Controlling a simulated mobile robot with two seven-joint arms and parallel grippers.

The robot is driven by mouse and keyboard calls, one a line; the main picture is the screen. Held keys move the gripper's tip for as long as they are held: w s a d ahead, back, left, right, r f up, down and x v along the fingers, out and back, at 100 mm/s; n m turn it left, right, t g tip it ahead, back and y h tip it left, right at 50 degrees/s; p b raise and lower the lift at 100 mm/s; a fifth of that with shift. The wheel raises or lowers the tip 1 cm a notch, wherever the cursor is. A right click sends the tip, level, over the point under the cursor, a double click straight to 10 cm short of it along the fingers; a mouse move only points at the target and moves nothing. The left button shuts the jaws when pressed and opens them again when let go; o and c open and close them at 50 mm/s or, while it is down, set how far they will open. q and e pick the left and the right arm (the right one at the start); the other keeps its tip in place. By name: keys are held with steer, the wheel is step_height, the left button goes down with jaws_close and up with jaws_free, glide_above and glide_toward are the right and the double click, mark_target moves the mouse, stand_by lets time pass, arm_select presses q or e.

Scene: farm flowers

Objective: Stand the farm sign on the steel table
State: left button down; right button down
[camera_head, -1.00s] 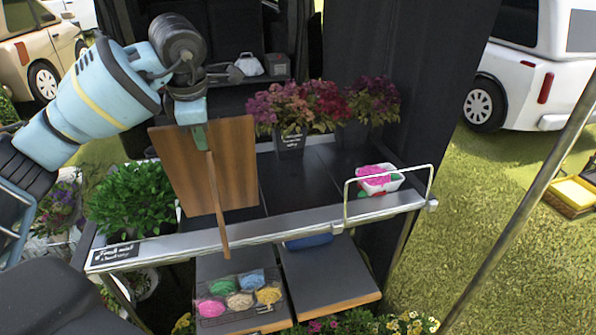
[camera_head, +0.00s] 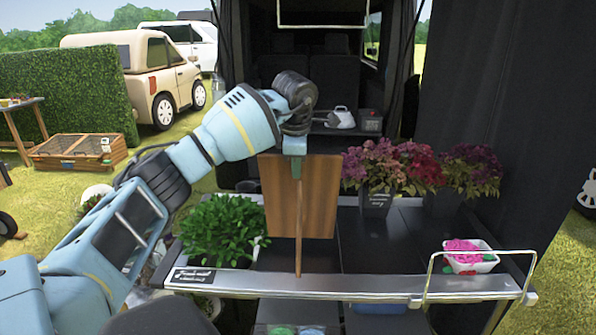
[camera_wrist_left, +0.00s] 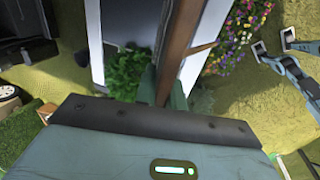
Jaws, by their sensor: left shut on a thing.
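The farm sign (camera_head: 317,205) is a brown wooden board with a thin leg in front, seen in the head view over the middle-left of the steel table (camera_head: 380,284). My left gripper (camera_head: 294,168) is shut on its top edge, and the board hangs roughly upright below it. The leg's lower end overlaps the table's front rail; I cannot tell whether it touches. In the left wrist view the sign (camera_wrist_left: 174,45) shows edge-on between the fingers (camera_wrist_left: 162,88). My right gripper (camera_wrist_left: 273,45) shows at the right of that view, fingers apart and empty.
A leafy green plant (camera_head: 222,228) stands left of the sign. Potted purple and red flowers (camera_head: 388,170) stand behind right. A white tub with pink contents (camera_head: 470,262) sits at the right end by a metal hoop (camera_head: 428,282). Dark tabletop right of the sign is clear.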

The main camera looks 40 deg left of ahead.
arm_select(q)
steer(key=shift+w+a+f+b, duration=0.15)
steer(key=shift+w+a+b, duration=0.15)
steer(key=shift+w+a, duration=1.6)
steer(key=shift+w, duration=0.25)
step_height(320, 180, down, 4)
steer(key=shift+r, duration=0.25)
steer(key=shift+f, duration=0.1)
steer(key=c, duration=1.9)
jaws_free()
steer(key=shift+f, duration=0.15)
steer(key=shift+c, duration=0.2)
steer(key=o, duration=0.5)
steer(key=shift+c, duration=0.2)
